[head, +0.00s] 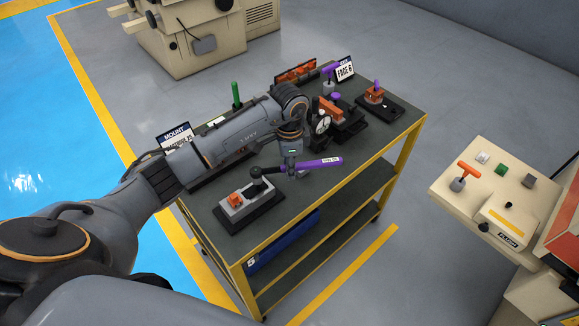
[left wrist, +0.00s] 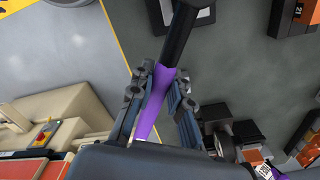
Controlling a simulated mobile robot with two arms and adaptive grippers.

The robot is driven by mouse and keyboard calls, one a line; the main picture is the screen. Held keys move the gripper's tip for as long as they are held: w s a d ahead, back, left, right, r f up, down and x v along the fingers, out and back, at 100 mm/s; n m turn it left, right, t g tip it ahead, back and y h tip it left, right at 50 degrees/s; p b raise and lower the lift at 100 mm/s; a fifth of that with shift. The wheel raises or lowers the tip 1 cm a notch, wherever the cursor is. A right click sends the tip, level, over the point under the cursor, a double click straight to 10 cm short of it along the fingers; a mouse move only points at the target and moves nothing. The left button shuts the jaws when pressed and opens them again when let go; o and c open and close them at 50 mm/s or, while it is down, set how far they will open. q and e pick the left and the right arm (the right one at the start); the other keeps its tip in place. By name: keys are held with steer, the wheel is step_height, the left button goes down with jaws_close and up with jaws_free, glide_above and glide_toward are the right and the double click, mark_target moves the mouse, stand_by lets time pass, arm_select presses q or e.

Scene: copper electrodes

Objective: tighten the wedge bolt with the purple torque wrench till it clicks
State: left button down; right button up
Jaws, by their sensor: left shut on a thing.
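The purple torque wrench (head: 322,163) lies roughly level above the cart top, its black head (head: 257,183) over a grey block (head: 233,213) on a dark base. My left gripper (head: 291,166) is shut on the wrench where the purple grip meets the black shaft. In the left wrist view the purple grip (left wrist: 153,105) runs between the two fingers, and the black shaft (left wrist: 180,35) leads up to the block. The wedge bolt is not visible; the wrench head covers that spot, so I cannot tell whether they are engaged. My right gripper is not in view.
An orange copper piece (head: 235,199) sits in the block beside the wrench head. A dial gauge (head: 322,124), a purple-topped holder (head: 375,93) and the FACE B sign (head: 344,70) stand farther back on the cart (head: 345,183). A beige machine (head: 455,190) is at the right.

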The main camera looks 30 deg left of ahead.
arm_select(q)
steer(key=shift+f+b, duration=0.75)
steer(key=shift+f, duration=0.45)
steer(key=shift+s+d+m+p, duration=0.3)
steer(key=shift+s+m, duration=0.35)
steer(key=shift+m, duration=0.3)
steer(key=shift+s+d+m+p, duration=0.2)
steer(key=shift+s+d+m, duration=0.15)
steer(key=shift+s+m, duration=0.45)
steer(key=shift+s+d+m, duration=0.15)
steer(key=shift+s+m, duration=0.4)
steer(key=shift+m, duration=0.4)
steer(key=shift+s+d+m, duration=0.1)
steer(key=shift+s+m, duration=0.45)
steer(key=shift+m, duration=0.35)
steer(key=shift+s+m, duration=0.85)
steer(key=shift+m, duration=0.25)
steer(key=shift+s+a+m, duration=0.35)
steer(key=shift+s+m, duration=0.45)
steer(key=shift+m, duration=0.25)
steer(key=shift+s+a+m, duration=0.3)
steer(key=shift+s+m, duration=0.45)
steer(key=shift+m, duration=0.3)
steer(key=c, duration=2.1)
jaws_free()
steer(key=shift+w+d+n, duration=0.15)
steer(key=shift+w+n, duration=0.15)
steer(key=shift+w, duration=0.05)
jaws_close()
